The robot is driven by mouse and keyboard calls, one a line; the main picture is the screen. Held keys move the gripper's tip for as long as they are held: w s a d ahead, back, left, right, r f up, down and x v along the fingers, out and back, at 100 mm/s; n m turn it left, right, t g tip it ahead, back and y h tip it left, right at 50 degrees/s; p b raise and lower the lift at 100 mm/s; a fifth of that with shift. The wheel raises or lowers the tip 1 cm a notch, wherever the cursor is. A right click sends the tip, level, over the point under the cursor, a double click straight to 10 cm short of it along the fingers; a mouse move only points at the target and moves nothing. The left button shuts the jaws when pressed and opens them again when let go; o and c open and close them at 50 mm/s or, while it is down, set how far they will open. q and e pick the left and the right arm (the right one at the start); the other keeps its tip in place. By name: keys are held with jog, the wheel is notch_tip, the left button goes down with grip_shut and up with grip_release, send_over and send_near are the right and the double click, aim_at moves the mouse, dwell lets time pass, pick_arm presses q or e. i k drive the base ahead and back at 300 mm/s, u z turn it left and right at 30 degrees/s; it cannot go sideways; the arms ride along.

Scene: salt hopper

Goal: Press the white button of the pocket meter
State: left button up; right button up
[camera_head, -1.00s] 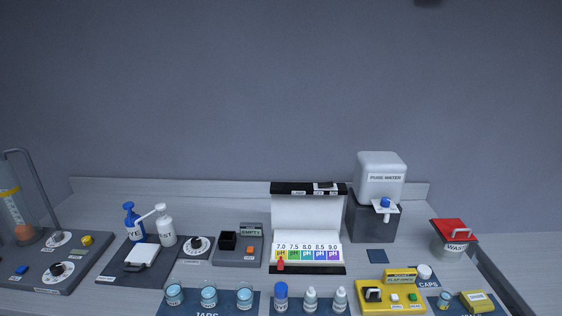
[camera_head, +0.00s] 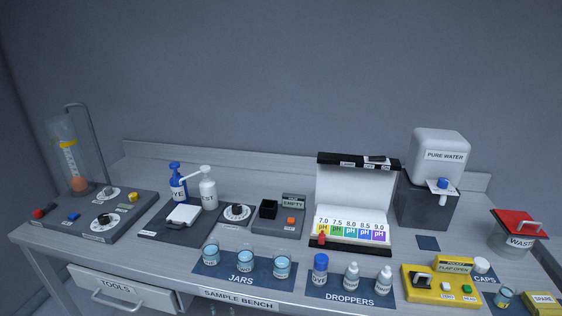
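The pocket meter (camera_head: 418,293) is a yellow box at the right front of the bench. Its raised display (camera_head: 453,265) reads "FLAP OPEN". The white button (camera_head: 446,287) is on its front part, left of a green button (camera_head: 470,288). A black part with a pale square (camera_head: 422,281) is on the meter's left side. Neither of my grippers shows in the head view, and nothing covers the white button.
Blue dropper bottles' mat (camera_head: 310,291) lies left of the meter, with three bottles on it. A white cap (camera_head: 481,265) and a spare yellow pack (camera_head: 544,302) are to its right. The red-lidded waste bin (camera_head: 513,239) and pure water dispenser (camera_head: 428,206) stand behind.

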aim_at(445, 287)
jog(key=z, duration=1.25)
